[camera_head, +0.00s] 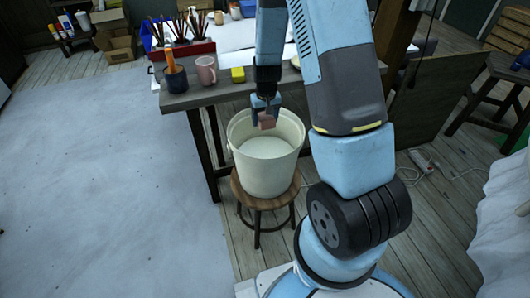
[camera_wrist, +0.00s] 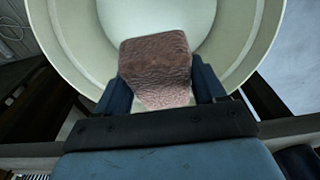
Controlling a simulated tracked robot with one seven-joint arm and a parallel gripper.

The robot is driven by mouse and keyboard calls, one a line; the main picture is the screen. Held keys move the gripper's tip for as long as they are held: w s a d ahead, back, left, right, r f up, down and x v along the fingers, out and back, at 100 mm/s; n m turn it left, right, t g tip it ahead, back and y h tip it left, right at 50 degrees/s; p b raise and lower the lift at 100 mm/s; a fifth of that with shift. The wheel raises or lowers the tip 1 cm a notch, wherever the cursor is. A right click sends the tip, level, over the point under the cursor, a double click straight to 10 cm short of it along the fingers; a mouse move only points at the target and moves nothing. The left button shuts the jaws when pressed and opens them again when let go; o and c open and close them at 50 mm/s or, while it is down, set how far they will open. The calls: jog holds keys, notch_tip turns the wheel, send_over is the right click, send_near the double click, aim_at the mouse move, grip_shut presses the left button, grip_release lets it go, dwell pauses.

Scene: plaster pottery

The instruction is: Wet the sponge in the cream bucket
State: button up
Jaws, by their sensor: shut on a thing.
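The cream bucket (camera_head: 258,178) stands upright on a round wooden stool, with pale whitish liquid (camera_head: 266,146) inside. My gripper (camera_head: 265,112) is over the far side of the bucket's opening. It is shut on the sponge (camera_head: 266,121), a pinkish-brown block. In the wrist view the sponge (camera_wrist: 156,70) sits between my two dark fingers, with the bucket's rim (camera_wrist: 70,50) around and beyond it. The sponge appears above the liquid and apart from it. The sponge's sides are partly hidden by the fingers.
The wooden stool (camera_head: 262,202) stands at the front of a table (camera_head: 190,97). On the table are a pink mug (camera_head: 206,71), a dark cup (camera_head: 176,79) with an orange handle, and a yellow block (camera_head: 238,75). A power strip (camera_head: 421,160) lies on the floor at right.

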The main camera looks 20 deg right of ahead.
jog(key=shift+r, duration=2.05)
dwell(0.8)
jog(key=shift+r, duration=2)
jog(key=shift+s, duration=0.1)
